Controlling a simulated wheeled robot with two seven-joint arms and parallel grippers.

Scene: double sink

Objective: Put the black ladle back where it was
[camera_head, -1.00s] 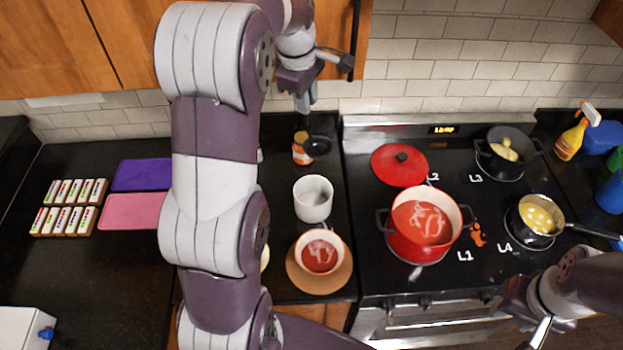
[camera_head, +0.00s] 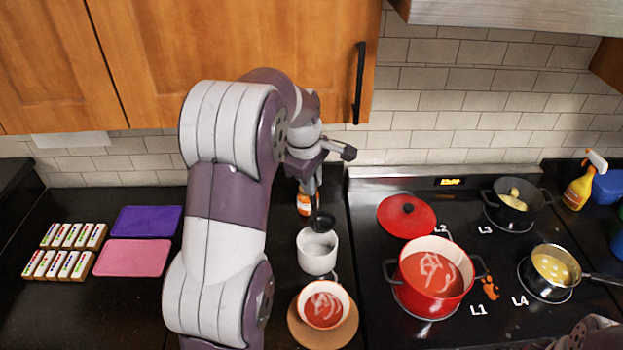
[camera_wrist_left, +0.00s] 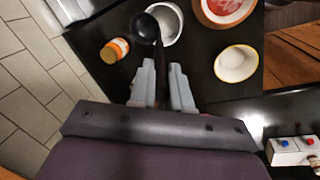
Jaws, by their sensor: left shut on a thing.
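My left gripper (camera_head: 311,184) is shut on the black ladle (camera_head: 321,221) and holds it bowl down. In the head view the ladle's bowl overlaps the back rim of a white round container (camera_head: 317,262). In the left wrist view, the ladle bowl (camera_wrist_left: 145,29) shows beside and partly across the container (camera_wrist_left: 174,24), beyond my fingertips (camera_wrist_left: 163,72). I cannot tell whether the bowl touches the rim. My right gripper is out of view; only a bit of that arm shows at bottom right.
An orange-labelled jar (camera_head: 303,206) stands close behind the container. A bowl of red soup (camera_head: 324,308) sits in front on a round brown board (camera_head: 296,331). A red pot (camera_head: 431,300) and its red lid (camera_head: 406,216) are on the stove to the right. Wooden cabinets (camera_head: 230,60) hang above.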

